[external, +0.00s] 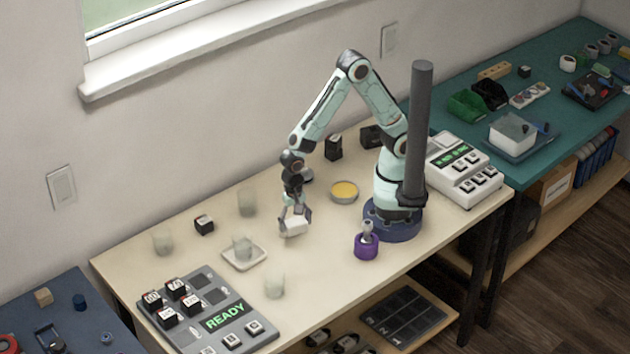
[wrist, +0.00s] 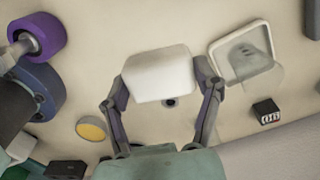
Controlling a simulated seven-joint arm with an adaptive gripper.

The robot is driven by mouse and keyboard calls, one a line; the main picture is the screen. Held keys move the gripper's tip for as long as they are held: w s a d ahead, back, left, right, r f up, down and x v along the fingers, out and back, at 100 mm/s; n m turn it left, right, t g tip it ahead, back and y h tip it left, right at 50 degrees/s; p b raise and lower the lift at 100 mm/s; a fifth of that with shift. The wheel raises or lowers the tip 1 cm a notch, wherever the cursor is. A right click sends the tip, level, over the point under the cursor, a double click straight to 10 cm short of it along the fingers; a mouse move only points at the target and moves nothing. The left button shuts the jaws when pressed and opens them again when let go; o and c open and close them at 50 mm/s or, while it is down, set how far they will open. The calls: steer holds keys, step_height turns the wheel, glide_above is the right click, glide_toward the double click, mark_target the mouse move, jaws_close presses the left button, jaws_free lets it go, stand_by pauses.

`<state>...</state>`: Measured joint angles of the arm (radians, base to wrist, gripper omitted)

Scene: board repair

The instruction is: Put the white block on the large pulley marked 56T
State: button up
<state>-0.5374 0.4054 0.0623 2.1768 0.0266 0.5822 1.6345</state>
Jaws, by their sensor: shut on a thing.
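My gripper (external: 296,216) is shut on the white block (external: 292,228), over the middle of the cream table. In the wrist view the block (wrist: 160,76) sits between the two fingers (wrist: 163,88), with one finger on each side. I cannot tell how far it is above the table. No marking 56T is readable in either view, so I cannot identify the large pulley. A small dark round thing (wrist: 171,102) shows just beside the block in the wrist view and is partly hidden by it.
A white square dish (external: 243,258) with a cloudy cup, more cloudy cups (external: 247,203), and a small black cube (external: 204,225) stand to the left. A yellow-topped tin (external: 344,191) and a purple holder (external: 366,246) are to the right. A READY panel (external: 240,336) lies front left.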

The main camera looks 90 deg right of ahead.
steer(key=w+d+m, duration=0.2)
steer(key=d+m, duration=0.2)
steer(key=d, duration=0.5)
steer(key=w+d+r+m, duration=0.1)
steer(key=w+d+m, duration=0.15)
steer(key=d, duration=0.55)
steer(key=w+d+m, duration=0.1)
steer(key=d+m, duration=0.4)
steer(key=d, duration=0.4)
steer(key=s+d+m, duration=0.3)
steer(key=s+d, duration=0.1)
steer(key=d, duration=0.5)
steer(key=shift+m, duration=0.25)
steer(key=f, duration=0.7)
steer(key=shift+s+d+f, duration=0.1)
steer(key=shift+d+f, duration=0.05)
steer(key=shift+d, duration=0.05)
steer(key=shift+f, duration=0.3)
steer(key=shift+f, duration=0.1)
steer(key=o, duration=1.1)
steer(key=shift+o, duration=0.2)
